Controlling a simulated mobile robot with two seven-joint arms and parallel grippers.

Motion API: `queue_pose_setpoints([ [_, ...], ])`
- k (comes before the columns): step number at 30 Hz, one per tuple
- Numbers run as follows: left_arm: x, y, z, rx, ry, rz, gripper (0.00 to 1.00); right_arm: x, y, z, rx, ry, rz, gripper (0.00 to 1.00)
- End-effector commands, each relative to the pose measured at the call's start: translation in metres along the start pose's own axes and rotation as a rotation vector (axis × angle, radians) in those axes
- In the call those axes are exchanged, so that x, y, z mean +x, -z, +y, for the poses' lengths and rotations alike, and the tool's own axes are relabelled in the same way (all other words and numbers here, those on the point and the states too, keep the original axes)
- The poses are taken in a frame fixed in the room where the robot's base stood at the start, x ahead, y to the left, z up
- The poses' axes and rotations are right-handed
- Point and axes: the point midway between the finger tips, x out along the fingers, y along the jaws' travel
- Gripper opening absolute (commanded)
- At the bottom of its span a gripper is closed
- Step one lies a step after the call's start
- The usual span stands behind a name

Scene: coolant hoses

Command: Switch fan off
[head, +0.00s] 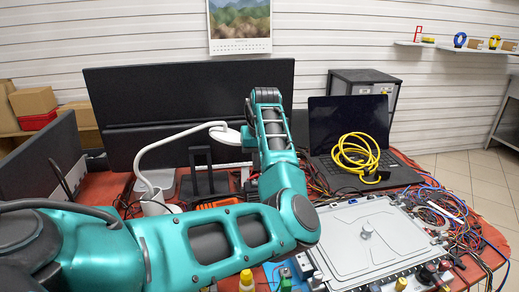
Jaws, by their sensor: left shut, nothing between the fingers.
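No fan or fan switch can be made out in the head view. My left arm crosses the foreground, bends at the elbow and reaches away over the table. My left gripper (267,97) is at its far end, in front of the wide black monitor (190,88). It is shut with nothing held; its fingertips are hard to make out. The arm hides part of the table and the things behind it. My right gripper is not in view.
A white bent-neck lamp (152,155) stands left of the forearm. A laptop (345,115) with a coiled yellow cable (352,150) stands right. A pale metal plate (350,245) lies at front right, beside tangled wires (450,215). A dark cabinet (365,78) stands behind the laptop.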

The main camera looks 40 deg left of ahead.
Motion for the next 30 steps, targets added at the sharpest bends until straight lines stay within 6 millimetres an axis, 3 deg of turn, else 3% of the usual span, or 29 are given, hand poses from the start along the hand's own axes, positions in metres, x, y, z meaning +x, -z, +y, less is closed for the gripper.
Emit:
queue_pose_setpoints([
  [3,0.022,-0.005,-0.001,0.000,0.000,-0.001,0.00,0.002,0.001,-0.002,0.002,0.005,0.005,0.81],
  [9,0.039,-0.011,-0.003,0.000,-0.001,0.000,0.00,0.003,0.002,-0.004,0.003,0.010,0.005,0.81],
  [23,0.043,-0.011,-0.004,0.000,-0.002,0.001,0.00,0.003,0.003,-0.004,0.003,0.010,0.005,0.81],
  [30,0.048,0.000,-0.013,-0.005,-0.025,-0.002,0.00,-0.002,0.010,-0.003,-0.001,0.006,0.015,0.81],
])
